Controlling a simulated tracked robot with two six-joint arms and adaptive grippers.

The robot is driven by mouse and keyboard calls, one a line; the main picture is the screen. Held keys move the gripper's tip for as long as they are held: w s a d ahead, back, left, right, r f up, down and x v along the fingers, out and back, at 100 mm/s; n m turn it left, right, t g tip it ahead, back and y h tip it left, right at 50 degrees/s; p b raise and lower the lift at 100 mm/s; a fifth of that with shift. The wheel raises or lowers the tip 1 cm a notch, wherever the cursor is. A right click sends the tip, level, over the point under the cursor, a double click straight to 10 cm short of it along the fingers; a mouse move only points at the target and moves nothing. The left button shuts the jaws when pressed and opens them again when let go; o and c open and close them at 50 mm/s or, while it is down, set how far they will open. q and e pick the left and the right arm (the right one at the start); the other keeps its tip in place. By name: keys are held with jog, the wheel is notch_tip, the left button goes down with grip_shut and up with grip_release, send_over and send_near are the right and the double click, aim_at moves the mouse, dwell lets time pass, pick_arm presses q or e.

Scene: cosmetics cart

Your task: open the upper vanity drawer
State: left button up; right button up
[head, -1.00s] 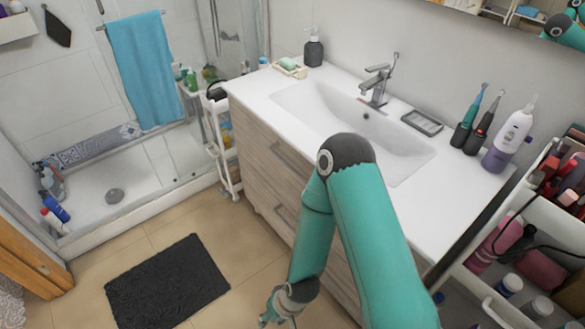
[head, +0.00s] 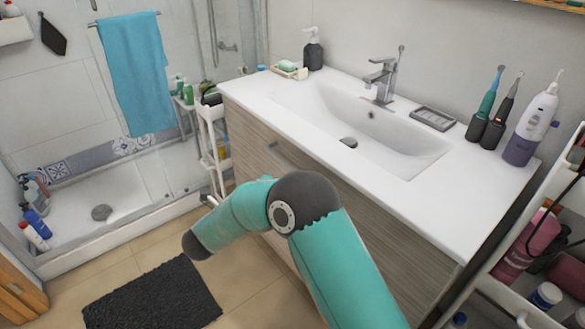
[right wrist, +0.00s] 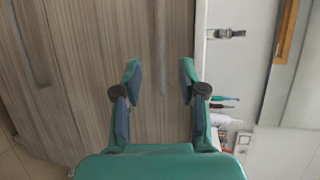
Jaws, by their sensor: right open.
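The vanity's upper drawer (head: 382,225) has a wood-grain front and looks shut under the white countertop. Its bar handle (head: 287,158) shows in part in the head view, with my right arm in front of the rest. In the right wrist view the upper drawer front (right wrist: 105,45) fills the middle, and its handle (right wrist: 162,45) runs up the picture between the fingers. My right gripper (right wrist: 160,78) is open and empty, facing the front; I cannot tell its distance from the handle. The lower drawer's handle (right wrist: 36,48) is at the left there. My left gripper is not in view.
The countertop (head: 440,205) holds a basin, tap, soap dispenser (head: 313,50), soap dish and toothbrushes. A white cart (head: 530,300) with cosmetics stands close at the right. A slim shelf rack (head: 213,145) stands at the vanity's left end. A dark mat (head: 155,295) lies on the floor.

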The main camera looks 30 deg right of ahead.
aim_at(288, 168)
jog(key=p+x, duration=0.1)
jog(key=x, duration=1.3)
jog(key=shift+w+d+f, duration=0.1)
jog(key=shift+w+d, duration=0.05)
jog(key=shift+w, duration=0.05)
grip_shut()
